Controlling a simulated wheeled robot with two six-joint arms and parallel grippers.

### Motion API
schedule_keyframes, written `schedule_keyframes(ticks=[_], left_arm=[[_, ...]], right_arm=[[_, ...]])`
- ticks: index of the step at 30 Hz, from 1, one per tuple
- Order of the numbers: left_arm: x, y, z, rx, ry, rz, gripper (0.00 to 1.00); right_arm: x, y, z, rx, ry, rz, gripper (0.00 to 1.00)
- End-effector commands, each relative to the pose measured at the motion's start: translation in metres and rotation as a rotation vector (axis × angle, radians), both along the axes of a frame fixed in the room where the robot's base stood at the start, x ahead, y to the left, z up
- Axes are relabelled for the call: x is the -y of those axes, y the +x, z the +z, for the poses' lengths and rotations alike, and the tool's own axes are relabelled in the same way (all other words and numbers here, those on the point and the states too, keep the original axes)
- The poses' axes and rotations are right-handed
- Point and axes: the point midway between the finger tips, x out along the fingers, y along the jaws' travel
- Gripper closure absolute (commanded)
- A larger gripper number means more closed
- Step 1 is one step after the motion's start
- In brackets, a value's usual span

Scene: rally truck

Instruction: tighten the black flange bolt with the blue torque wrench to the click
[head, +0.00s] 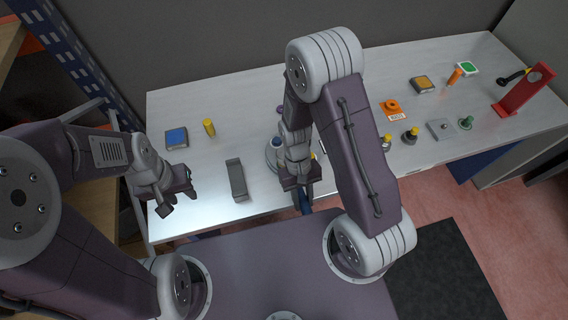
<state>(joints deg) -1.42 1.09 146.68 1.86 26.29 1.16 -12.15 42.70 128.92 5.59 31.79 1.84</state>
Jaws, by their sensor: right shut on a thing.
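My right gripper (302,185) is shut on a blue bar (304,205), which looks like the handle of the blue torque wrench. It sticks out below the fingers near the table's front edge; the rest of it is hidden by my gripper and arm. A round grey part (271,160) with a blue top piece sits just left of my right gripper, partly covered; it may be the flange. I cannot make out the black flange bolt or whether the wrench touches it. My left gripper (178,202) is open and empty, above the table's front left part.
The grey table (215,95) holds a blue-topped block (176,138), a yellow cylinder (209,127) and a dark grey bracket (237,180) between my grippers. Several small parts and a red stand (524,90) are on the right. The table's back left is clear.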

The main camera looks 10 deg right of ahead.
Motion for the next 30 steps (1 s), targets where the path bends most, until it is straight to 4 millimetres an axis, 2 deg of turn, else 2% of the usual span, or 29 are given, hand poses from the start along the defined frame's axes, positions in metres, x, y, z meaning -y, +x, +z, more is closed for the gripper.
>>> schedule_keyframes(ticks=[30], left_arm=[[0.000,0.000,0.012,0.000,0.000,0.000,0.64]], right_arm=[[0.000,0.000,0.007,0.000,0.000,0.000,1.00]])
